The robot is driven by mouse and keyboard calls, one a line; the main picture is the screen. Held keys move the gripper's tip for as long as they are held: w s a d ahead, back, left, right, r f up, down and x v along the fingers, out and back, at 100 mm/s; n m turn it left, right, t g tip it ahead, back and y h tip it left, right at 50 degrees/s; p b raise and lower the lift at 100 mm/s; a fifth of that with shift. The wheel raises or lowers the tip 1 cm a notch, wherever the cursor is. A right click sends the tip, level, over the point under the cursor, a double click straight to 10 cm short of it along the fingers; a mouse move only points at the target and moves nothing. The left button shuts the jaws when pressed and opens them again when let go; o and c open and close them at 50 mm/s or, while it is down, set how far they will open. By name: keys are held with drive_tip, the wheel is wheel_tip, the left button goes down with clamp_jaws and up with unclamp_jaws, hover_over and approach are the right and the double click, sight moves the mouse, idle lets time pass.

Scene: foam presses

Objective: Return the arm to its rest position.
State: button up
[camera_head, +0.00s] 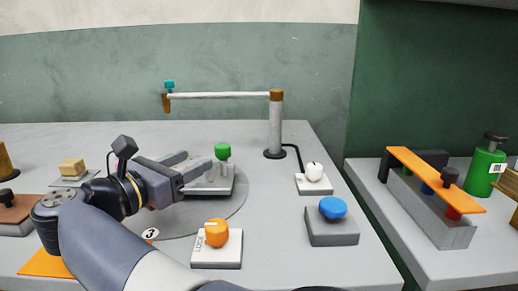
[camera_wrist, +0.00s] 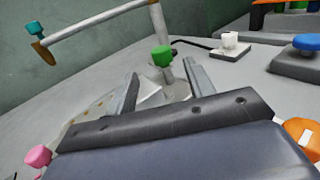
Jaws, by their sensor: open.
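My gripper (camera_head: 192,167) is open above the round grey disc (camera_head: 232,206) on the grey table. Its fingers point right, toward a green knob (camera_head: 222,151) on a short post. In the wrist view, my gripper (camera_wrist: 162,82) shows two spread fingers with nothing held between them. The green knob (camera_wrist: 162,56) shows just beyond the fingertips there. I cannot tell whether the fingers touch its post. A light plate (camera_head: 215,184) lies under the post. My arm (camera_head: 97,240) reaches in from the bottom left of the head view.
A column with a swing arm (camera_head: 276,125) stands behind. An orange knob (camera_head: 216,233), a blue button (camera_head: 333,208) and a white knob (camera_head: 314,171) are right of my arm. A second table holds a tray with an orange bar (camera_head: 432,178) and a green bottle (camera_head: 484,170).

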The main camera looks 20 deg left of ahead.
sight(217, 148)
drive_tip(key=b+x, duration=0.1)
drive_tip(key=x, duration=0.9)
drive_tip(key=shift+d+b, duration=0.1)
drive_tip(key=shift+b, duration=0.3)
drive_tip(key=shift+n+y+b, duration=0.3)
drive_tip(key=shift+y, duration=0.1)
drive_tip(key=shift+r+h+p, duration=0.15)
drive_tip(key=shift+h+p, duration=0.25)
drive_tip(key=shift+p, duration=0.05)
